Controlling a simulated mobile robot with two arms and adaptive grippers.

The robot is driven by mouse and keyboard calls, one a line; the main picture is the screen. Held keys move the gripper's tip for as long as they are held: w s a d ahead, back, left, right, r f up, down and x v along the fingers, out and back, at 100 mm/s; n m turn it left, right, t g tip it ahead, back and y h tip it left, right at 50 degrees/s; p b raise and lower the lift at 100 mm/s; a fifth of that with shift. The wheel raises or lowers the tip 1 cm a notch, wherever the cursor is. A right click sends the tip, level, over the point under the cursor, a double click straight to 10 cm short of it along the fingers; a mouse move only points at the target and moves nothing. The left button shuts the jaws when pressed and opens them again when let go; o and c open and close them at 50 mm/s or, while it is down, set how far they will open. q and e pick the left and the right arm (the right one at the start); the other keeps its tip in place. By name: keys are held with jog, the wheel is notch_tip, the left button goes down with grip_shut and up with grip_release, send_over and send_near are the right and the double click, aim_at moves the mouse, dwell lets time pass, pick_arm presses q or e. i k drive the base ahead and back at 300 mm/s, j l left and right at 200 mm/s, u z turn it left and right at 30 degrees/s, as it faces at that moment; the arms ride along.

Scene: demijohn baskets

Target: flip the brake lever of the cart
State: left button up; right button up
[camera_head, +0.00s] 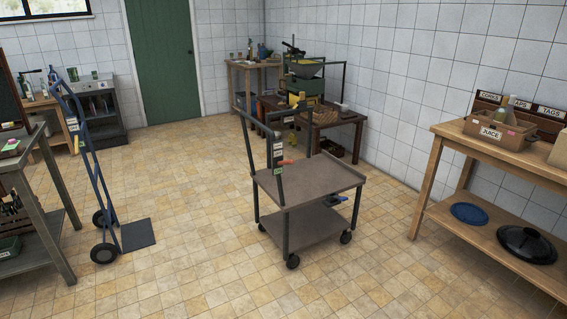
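The cart (315,178) stands in the middle of the tiled floor in the head view. It has a brown-grey top deck, a lower shelf (310,226), dark posts, a raised push handle at its left end and small black casters. A small orange-red piece (286,162) shows beside the handle post at the back edge of the deck; it may be the brake lever, but it is too small to tell. Neither of my grippers is in view.
A blue hand truck (84,160) stands at the left beside a metal-framed table (42,196). A wooden bench (497,159) with a crate (497,132) is at the right. Low tables with equipment stand behind the cart. The floor around the cart's front and left is clear.

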aim_at(292, 161)
jog(key=i+j, duration=0.25)
jog(key=i, duration=0.3)
jog(key=i+j+z, duration=0.1)
jog(key=i, duration=0.4)
jog(key=i+j, duration=0.4)
jog(key=i, duration=0.15)
jog(key=i+j+z, duration=0.1)
jog(key=i+j, duration=0.15)
jog(key=i, duration=0.25)
jog(key=i+j, duration=0.3)
jog(key=i, duration=0.2)
jog(key=z, duration=0.05)
